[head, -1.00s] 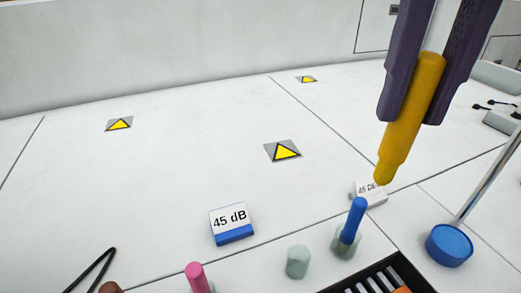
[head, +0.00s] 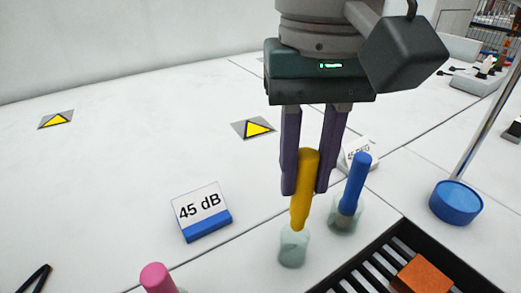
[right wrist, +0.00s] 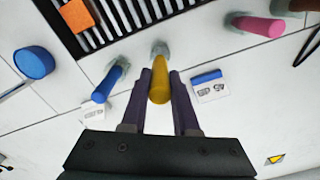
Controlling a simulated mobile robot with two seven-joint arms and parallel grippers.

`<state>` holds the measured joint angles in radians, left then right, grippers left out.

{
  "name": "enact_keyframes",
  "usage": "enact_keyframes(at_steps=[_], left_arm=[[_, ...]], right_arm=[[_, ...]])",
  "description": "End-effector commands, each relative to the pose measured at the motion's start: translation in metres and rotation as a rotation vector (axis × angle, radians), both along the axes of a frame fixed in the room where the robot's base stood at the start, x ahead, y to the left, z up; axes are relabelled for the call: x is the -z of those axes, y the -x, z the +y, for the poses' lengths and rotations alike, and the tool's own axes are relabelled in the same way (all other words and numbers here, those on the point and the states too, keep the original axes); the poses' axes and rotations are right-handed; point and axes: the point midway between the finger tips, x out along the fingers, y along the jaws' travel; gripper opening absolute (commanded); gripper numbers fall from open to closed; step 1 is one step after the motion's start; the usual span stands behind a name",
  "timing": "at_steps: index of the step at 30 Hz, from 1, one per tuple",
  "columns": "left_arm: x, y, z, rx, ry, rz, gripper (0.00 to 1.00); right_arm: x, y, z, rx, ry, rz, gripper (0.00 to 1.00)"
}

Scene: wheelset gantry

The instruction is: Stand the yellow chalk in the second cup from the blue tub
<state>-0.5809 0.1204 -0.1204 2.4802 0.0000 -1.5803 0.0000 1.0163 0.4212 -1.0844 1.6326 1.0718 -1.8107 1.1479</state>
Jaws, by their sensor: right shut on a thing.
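The yellow chalk (head: 304,178) is held nearly upright, slightly tilted, between the fingers of my right gripper (head: 305,191). Its lower tip shows at the mouth of an empty clear cup (head: 292,250), the second from the blue tub (head: 456,204). I cannot tell whether the tip is just above the rim or slightly inside. The cup nearest the tub (head: 344,218) holds a blue chalk (head: 355,180). In the right wrist view the yellow chalk (right wrist: 158,90) overlaps the cup (right wrist: 160,48) behind it. My left gripper is not in view.
A black slatted tray (head: 345,277) with an orange block (head: 424,276) lies close on the right. A pink chalk (head: 157,277) stands to the left. Open white surface lies at left.

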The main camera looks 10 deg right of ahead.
Motion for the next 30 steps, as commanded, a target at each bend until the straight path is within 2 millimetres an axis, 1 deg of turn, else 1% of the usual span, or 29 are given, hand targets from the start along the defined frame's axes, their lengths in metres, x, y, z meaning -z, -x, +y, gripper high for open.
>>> enact_keyframes(at_steps=[4,9,11,13,24,25,30], left_arm=[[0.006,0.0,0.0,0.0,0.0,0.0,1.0],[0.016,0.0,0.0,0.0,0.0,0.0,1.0],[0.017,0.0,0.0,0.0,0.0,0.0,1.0],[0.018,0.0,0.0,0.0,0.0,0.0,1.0],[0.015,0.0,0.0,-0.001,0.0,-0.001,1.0],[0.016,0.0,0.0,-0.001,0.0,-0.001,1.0],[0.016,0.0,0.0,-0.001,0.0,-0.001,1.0]], right_arm=[[0.018,0.0,0.0,0.001,0.001,0.002,0.0],[0.05,0.0,-0.001,0.001,0.002,0.001,0.0],[0.057,0.0,0.0,0.0,0.001,0.001,0.0],[0.06,0.0,0.0,0.0,0.0,0.001,0.0],[0.062,0.0,0.0,0.001,0.001,0.001,0.0],[0.063,0.0,0.0,0.001,0.0,0.0,0.31],[0.062,0.0,0.0,0.001,0.0,0.0,0.5]])
